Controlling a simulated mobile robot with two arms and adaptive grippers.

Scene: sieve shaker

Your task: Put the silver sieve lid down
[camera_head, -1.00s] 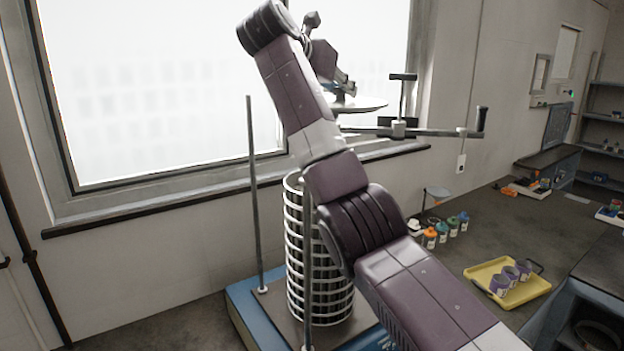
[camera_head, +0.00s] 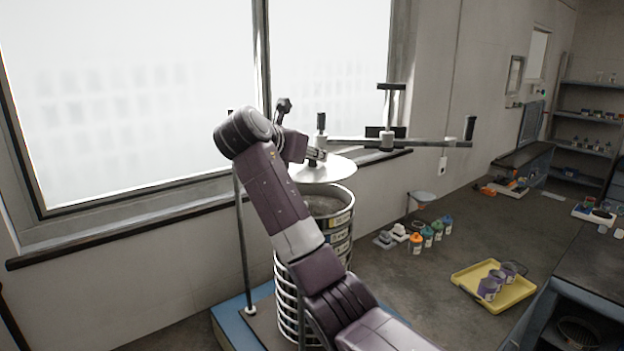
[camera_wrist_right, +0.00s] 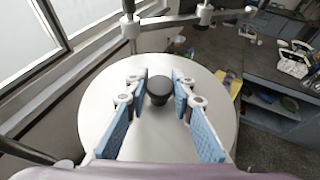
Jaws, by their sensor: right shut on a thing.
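The silver sieve lid (camera_head: 335,172) is a flat pale disc with a black knob (camera_wrist_right: 158,90) at its centre. My right gripper (camera_head: 316,157) is shut on the knob. In the right wrist view its blue-padded fingers (camera_wrist_right: 158,88) stand on either side of the knob, with the lid below them. In the head view the lid hangs above the sieve stack (camera_head: 340,232), roughly level. The stack's open top shows below the lid, so the two look apart. My right arm hides part of the stack. My left gripper is not in view.
The stack stands on a blue shaker base (camera_head: 228,322) with an upright rod (camera_head: 243,255). A horizontal clamp bar (camera_head: 430,143) lies behind the lid. A yellow tray (camera_head: 515,297) with purple-labelled containers and several small bottles (camera_head: 416,243) stand on the bench at right.

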